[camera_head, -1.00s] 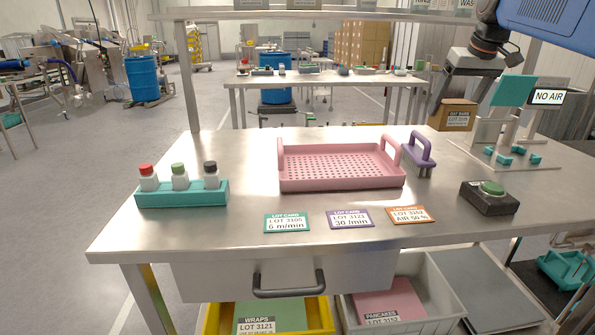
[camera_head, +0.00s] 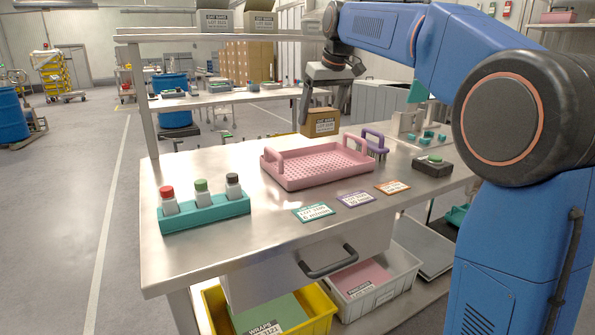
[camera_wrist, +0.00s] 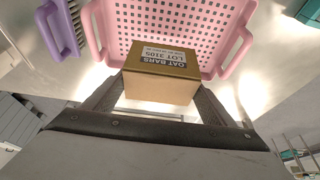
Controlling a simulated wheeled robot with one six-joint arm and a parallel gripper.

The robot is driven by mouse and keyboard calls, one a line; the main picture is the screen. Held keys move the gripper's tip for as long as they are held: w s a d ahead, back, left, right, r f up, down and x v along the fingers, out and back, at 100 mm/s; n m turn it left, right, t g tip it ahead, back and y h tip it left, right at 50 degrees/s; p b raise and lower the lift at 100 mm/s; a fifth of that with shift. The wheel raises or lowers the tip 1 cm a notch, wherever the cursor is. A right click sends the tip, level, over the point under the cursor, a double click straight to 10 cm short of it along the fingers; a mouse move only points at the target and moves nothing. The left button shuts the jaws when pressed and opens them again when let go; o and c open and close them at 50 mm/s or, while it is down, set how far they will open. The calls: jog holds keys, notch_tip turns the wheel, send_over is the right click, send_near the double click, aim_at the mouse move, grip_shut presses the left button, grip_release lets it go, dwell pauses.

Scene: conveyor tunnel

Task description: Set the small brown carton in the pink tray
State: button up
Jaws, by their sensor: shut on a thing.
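The small brown carton (camera_head: 321,123) has a white label; the wrist view shows it as an "OAT BARS LOT 3105" carton (camera_wrist: 164,72). My gripper (camera_head: 325,100) is shut on it, with a finger on each side in the wrist view (camera_wrist: 158,100). In the head view the carton shows at the far side of the pink tray (camera_head: 318,182). The tray has a perforated floor, two raised handles and nothing in it. In the wrist view the pink tray (camera_wrist: 200,22) lies beyond the carton, which covers part of its edge.
A purple-handled brush (camera_head: 375,142) stands close by the tray's far right corner. A teal rack (camera_head: 205,212) with capped bottles is at the left. Lot cards (camera_head: 355,199) lie in front, and a green-button box (camera_head: 432,165) sits at the right. A shelf (camera_head: 230,36) runs behind.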

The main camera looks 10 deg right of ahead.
aim_at(323, 125)
jog(key=f, duration=0.4)
jog(key=shift+s+a+f, duration=0.1)
jog(key=shift+a+f, duration=0.25)
jog(key=shift+f, duration=2.65)
jog(key=shift+f, duration=0.1)
jog(key=o, duration=1.5)
jog(key=v, duration=1.2)
